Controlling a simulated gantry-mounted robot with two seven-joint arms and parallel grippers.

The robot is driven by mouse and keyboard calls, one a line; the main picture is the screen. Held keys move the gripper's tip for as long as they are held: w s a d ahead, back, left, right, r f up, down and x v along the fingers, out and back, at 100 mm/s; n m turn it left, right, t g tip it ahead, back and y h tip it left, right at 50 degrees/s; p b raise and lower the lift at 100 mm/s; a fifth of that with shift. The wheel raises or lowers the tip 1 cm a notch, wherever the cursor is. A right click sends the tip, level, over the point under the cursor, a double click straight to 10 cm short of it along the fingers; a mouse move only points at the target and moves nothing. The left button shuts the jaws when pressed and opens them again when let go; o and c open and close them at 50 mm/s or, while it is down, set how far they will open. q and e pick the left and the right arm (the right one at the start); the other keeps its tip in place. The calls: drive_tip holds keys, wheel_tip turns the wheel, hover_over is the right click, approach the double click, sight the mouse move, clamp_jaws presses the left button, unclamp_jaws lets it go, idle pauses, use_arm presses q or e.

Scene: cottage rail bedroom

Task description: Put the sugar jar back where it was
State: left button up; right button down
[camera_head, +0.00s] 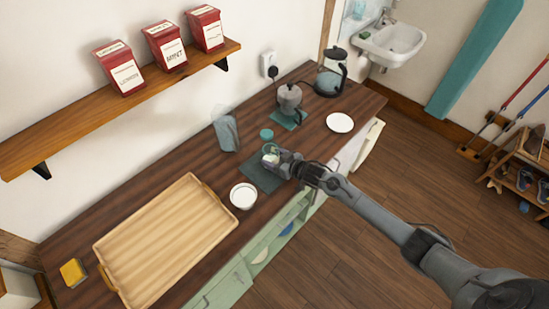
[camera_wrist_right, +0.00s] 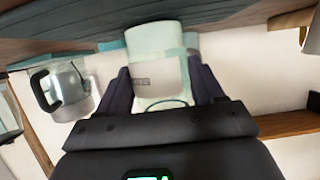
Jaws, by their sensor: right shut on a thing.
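The sugar jar (camera_head: 268,158) is a small pale, see-through jar. My right gripper (camera_head: 276,158) is shut on it over the dark green mat (camera_head: 257,180). In the right wrist view the jar (camera_wrist_right: 157,62) sits between both fingers, with a small label on its side and a thin ring at its near end. That view is upside down. I cannot tell whether the jar's base touches the mat. A small round teal lid (camera_head: 266,134) lies on the counter just behind the jar. My left gripper is out of view.
A white bowl (camera_head: 243,196) and a wooden tray (camera_head: 128,244) are left of the mat. A glass jug (camera_head: 227,133) stands behind it. A moka pot (camera_head: 290,98), kettle (camera_head: 331,77) and white plate (camera_head: 340,123) are to the right. Red tins (camera_head: 119,68) line the wall shelf (camera_head: 70,121).

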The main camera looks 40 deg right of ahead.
drive_tip(key=shift+f, duration=0.1)
drive_tip(key=shift+c, duration=0.8)
unclamp_jaws()
